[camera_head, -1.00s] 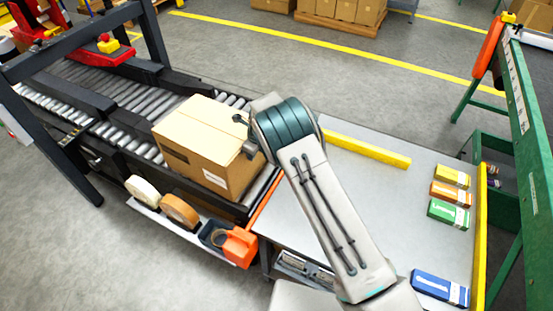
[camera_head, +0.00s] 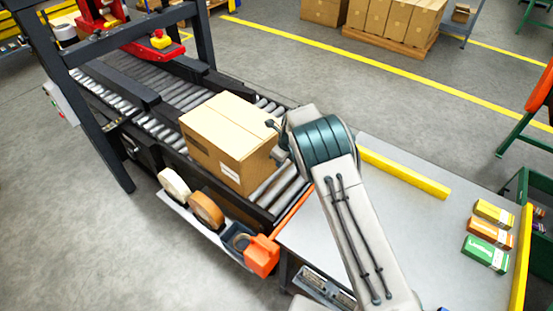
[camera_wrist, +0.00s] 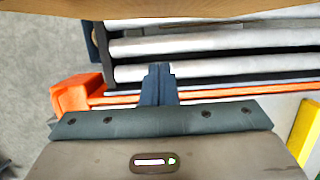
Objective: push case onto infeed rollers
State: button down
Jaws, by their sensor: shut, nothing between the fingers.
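The case (camera_head: 225,145), a closed brown carton with a white label low on its near right side, sits upright on the infeed rollers (camera_head: 285,190). Its edge crosses the top of the wrist view (camera_wrist: 180,8). My gripper (camera_head: 275,137) is shut and empty beside the case's right-hand face, partly hidden behind my wrist. In the wrist view, its closed fingertips (camera_wrist: 160,68) are over the rollers, with bare rollers visible between them and the case. I cannot tell whether they touch the case.
A grey table (camera_head: 390,235) with a yellow rail (camera_head: 404,172) and small coloured boxes (camera_head: 487,252) adjoins the rollers. Tape rolls (camera_head: 206,209) and an orange dispenser (camera_head: 262,254) line the near side. A dark frame (camera_head: 95,120) and red machinery (camera_head: 150,42) stand farther along the conveyor.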

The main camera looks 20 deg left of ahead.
jog(key=d+b+v, duration=0.1)
jog(key=v, duration=0.9)
jog(key=shift+d+b, duration=0.3)
jog(key=shift+d, duration=0.15)
jog(key=s+d+r+n+t, duration=0.1)
jog(key=s+d+r+n, duration=0.25)
jog(key=d+r, duration=0.6)
jog(key=s+d+r+n, duration=0.3)
jog(key=d+r+n, duration=0.3)
jog(key=d, duration=0.7)
jog(key=s+d+r+n+h, duration=0.1)
jog(key=s+d+n, duration=0.4)
jog(key=s+d, duration=0.3)
jog(key=s+d+r+n+t+h, duration=0.1)
jog(key=s+d+n, duration=0.5)
jog(key=s, duration=0.8)
jog(key=d+r, duration=0.1)
jog(key=d, duration=0.2)
jog(key=shift+d+r+h, duration=0.2)
jog(key=shift+d+h, duration=0.15)
jog(key=shift+h, duration=0.05)
